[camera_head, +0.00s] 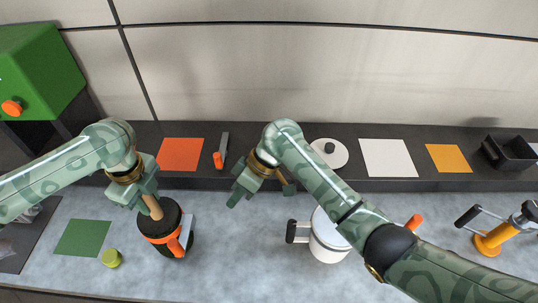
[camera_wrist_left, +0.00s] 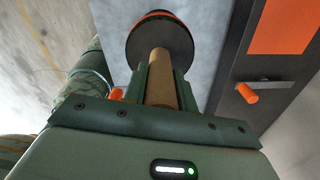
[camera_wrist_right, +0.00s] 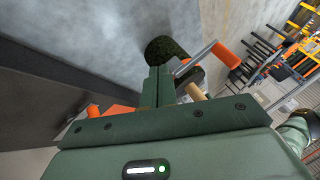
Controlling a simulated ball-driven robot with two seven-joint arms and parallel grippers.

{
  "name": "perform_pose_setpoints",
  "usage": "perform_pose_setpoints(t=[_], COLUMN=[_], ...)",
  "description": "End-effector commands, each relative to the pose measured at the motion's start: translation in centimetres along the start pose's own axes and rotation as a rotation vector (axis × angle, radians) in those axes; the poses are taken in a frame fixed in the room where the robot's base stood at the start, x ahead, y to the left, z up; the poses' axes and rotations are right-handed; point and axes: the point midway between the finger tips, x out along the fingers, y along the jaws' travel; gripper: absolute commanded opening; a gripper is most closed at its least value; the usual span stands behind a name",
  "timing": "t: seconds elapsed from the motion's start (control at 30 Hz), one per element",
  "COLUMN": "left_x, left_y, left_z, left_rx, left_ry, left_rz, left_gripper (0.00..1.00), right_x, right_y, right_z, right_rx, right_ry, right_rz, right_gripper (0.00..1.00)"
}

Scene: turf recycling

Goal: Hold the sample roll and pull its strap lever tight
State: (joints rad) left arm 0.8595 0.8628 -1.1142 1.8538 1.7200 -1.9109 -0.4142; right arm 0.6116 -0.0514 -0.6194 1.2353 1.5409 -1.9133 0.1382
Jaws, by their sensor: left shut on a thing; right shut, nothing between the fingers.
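The sample roll (camera_head: 178,215) is a dark upright roll with an orange strap (camera_head: 158,239) around it and a wooden core sticking out of its top. It stands on the grey worktop at the left. Its strap lever (camera_head: 187,230) is a pale metal arm with an orange grip on the roll's right side. In the right wrist view the lever's orange grip (camera_wrist_right: 226,55) stands out from the roll (camera_wrist_right: 163,47). My left gripper (camera_head: 148,203) is shut on the wooden core (camera_wrist_left: 162,72), above the roll. My right gripper (camera_head: 238,190) is shut and empty, to the right of the roll and apart from it.
A white pot (camera_head: 326,240) stands right of the roll, partly under my right arm. A yellow-green cylinder (camera_head: 111,258) and green mat (camera_head: 83,238) lie left. On the back ledge are an orange-handled tool (camera_head: 219,155), a white lid (camera_head: 318,146) and a black bin (camera_head: 512,153).

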Motion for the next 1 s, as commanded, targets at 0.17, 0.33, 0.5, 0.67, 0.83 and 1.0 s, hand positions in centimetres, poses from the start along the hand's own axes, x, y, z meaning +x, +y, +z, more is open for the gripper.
perform_pose_setpoints(t=[0.17,0.33,0.5,0.67,0.83,1.0], left_x=[0.3,0.3,0.3,0.3,0.3,0.3], left_y=[0.2,0.2,0.2,0.2,0.2,0.2], left_z=[-0.1,-0.1,-0.1,-0.1,0.0,0.0], left_rx=[0.000,0.000,0.000,0.000,0.000,0.000], left_ry=[0.002,0.002,0.001,0.001,0.000,0.000], left_rz=[0.007,0.007,0.007,0.007,0.007,0.007], left_gripper=[0.00,0.00,0.00,0.00,0.00,0.00], right_x=[-3.9,-8.0,-10.9,-11.8,-12.8,-13.7], right_y=[1.3,1.3,2.1,5.1,8.0,10.1], right_z=[0.0,0.0,0.8,3.1,5.8,8.0], right_rx=[-0.003,-0.001,0.025,0.087,0.149,0.197], right_ry=[0.002,0.001,0.001,0.003,-0.002,-0.009], right_rz=[0.006,0.007,0.022,0.089,0.159,0.213], right_gripper=[0.00,0.00,0.00,0.00,0.00,0.00])
